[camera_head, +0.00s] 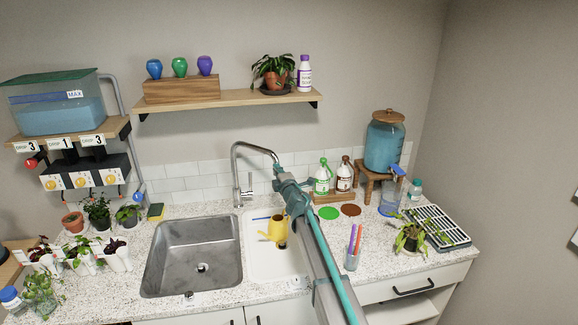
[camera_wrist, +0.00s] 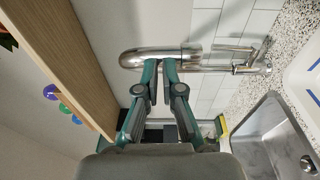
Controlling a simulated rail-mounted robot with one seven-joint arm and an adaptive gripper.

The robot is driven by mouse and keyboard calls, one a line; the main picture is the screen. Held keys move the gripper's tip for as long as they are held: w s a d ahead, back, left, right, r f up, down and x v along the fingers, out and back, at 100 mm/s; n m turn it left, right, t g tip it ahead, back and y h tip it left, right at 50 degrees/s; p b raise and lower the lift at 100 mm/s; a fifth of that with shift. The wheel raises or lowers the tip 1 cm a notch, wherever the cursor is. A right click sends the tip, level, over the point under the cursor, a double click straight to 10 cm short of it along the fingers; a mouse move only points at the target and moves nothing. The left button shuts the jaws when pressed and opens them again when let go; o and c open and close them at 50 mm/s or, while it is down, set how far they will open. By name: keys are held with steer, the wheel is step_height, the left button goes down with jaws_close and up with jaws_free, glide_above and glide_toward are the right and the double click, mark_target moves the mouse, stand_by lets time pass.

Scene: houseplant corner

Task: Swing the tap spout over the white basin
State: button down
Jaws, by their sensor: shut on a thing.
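The chrome tap (camera_head: 237,165) stands behind the sinks, near the divide between the steel basin (camera_head: 165,250) and the white basin (camera_head: 292,262). Its spout arches to the right in the head view, toward the white basin's side. My gripper (camera_head: 279,172) is at the spout's outer end and hides its tip. In the wrist view my gripper (camera_wrist: 160,78) is shut on the tap spout (camera_wrist: 192,57), its two fingers close together at the chrome tube. A yellow watering can (camera_head: 275,232) is in the white basin, partly behind my arm.
A wooden shelf (camera_head: 225,100) with vases and a plant hangs above the tap; its edge (camera_wrist: 60,60) is close in the wrist view. Green-labelled and brown bottles (camera_head: 333,176) stand right of my gripper. A pen cup (camera_head: 352,258) is right of my arm.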

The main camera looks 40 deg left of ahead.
steer(key=w, duration=0.2)
steer(key=shift+w+a+r, duration=0.15)
steer(key=shift+w+r, duration=0.2)
steer(key=shift+r, duration=0.1)
steer(key=shift+s, duration=0.1)
steer(key=w+d+b, duration=0.1)
steer(key=d, duration=0.8)
steer(key=shift+d+f+g, duration=0.3)
steer(key=shift+f, duration=0.05)
stand_by(0.4)
